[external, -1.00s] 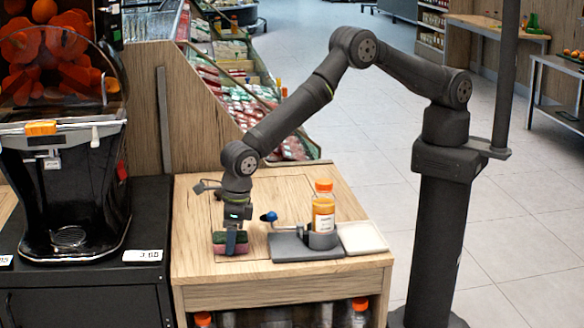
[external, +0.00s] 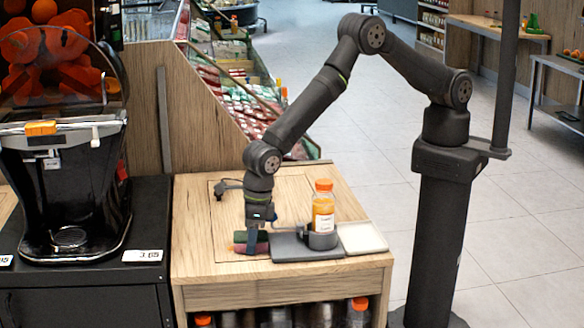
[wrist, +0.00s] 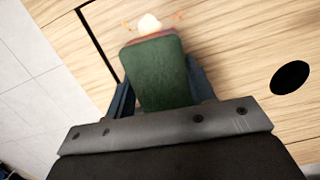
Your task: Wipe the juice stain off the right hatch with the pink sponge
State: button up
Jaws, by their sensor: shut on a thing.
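The sponge (external: 239,248) is green with a pinkish-red layer. My gripper (external: 255,245) is shut on it, low over the wooden counter top; whether it touches the wood I cannot tell. In the wrist view the sponge's green face (wrist: 160,75) lies between the fingers, with a pink edge at its far end. Just beyond that edge is a pale spot with faint orange smears (wrist: 149,23), partly hidden by the sponge. The hatch (external: 222,215) is a panel outlined by dark seams in the counter top; a dark seam and a round black hole (wrist: 290,77) show in the wrist view.
A grey stand (external: 300,252) holding an orange-capped juice bottle (external: 323,207) is close to the right of my gripper, with a white tray (external: 362,238) beyond. The juicer (external: 62,185) stands left. The counter behind my gripper is mostly clear.

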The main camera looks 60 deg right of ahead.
aim_at(228, 249)
jog(key=shift+w+a+f, duration=0.2)
jog(key=shift+w+a, duration=1.65)
jog(key=shift+w, duration=0.2)
jog(key=shift+w+a+r, duration=0.15)
jog(key=shift+w+a, duration=0.65)
jog(key=shift+a, duration=0.1)
jog(key=shift+r, duration=3.05)
jog(key=shift+r, duration=0.15)
jog(key=shift+r, duration=1.4)
